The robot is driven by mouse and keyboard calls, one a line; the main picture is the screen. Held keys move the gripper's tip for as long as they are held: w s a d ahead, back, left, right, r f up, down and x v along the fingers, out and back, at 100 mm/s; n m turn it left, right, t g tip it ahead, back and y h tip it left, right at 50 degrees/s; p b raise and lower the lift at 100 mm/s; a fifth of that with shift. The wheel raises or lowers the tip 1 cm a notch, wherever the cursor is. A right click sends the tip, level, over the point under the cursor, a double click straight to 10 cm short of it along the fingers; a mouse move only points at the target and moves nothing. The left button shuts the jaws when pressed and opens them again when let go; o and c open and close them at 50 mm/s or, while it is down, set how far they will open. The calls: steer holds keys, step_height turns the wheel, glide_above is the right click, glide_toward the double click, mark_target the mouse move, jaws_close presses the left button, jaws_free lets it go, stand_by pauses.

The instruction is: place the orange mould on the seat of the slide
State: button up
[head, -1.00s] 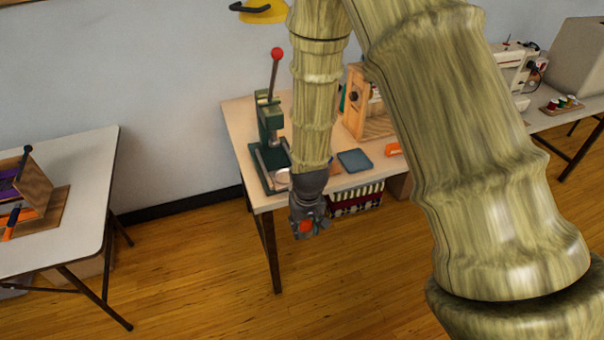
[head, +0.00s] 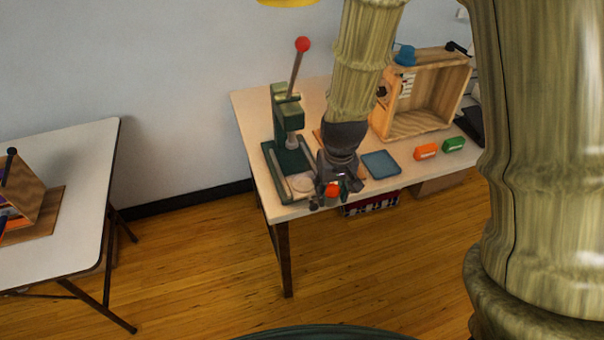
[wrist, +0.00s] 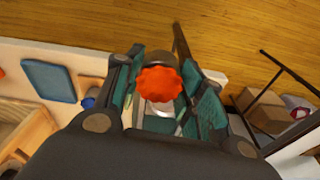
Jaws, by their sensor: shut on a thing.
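The orange mould (wrist: 158,84) is a round, scalloped orange-red piece between my gripper's fingers in the wrist view. It also shows as a small orange spot in the head view (head: 332,190). My gripper (head: 334,196) is shut on it and holds it near the front edge of the table, beside the green lever press. The slide of the press (head: 300,182) lies at the press's base, with a pale round seat, just left of my gripper in the head view. In the wrist view my gripper (wrist: 165,92) and the mould partly cover the seat.
The green press (head: 288,125) has a red-knobbed lever. A blue square tray (head: 381,164), an orange block (head: 425,151), a green block (head: 453,144) and an open wooden box (head: 425,95) stand to the right. Another table (head: 85,190) is at left; floor between is clear.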

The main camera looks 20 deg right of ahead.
steer(key=p, duration=0.2)
glide_above(303, 183)
steer(key=shift+s+f, duration=0.15)
steer(key=shift+f, duration=0.45)
steer(key=shift+f+p, duration=0.5)
steer(key=shift+f, duration=1.25)
steer(key=shift+f, duration=0.1)
steer(key=o, duration=1.1)
steer(key=shift+s+r+b, duration=0.15)
steer(key=shift+r+b, duration=0.05)
steer(key=shift+r, duration=1.1)
steer(key=shift+s+r+b, duration=0.2)
steer(key=shift+r, duration=1.05)
steer(key=shift+s+r+b, duration=0.15)
steer(key=shift+r+b, duration=0.05)
steer(key=shift+r, duration=1.1)
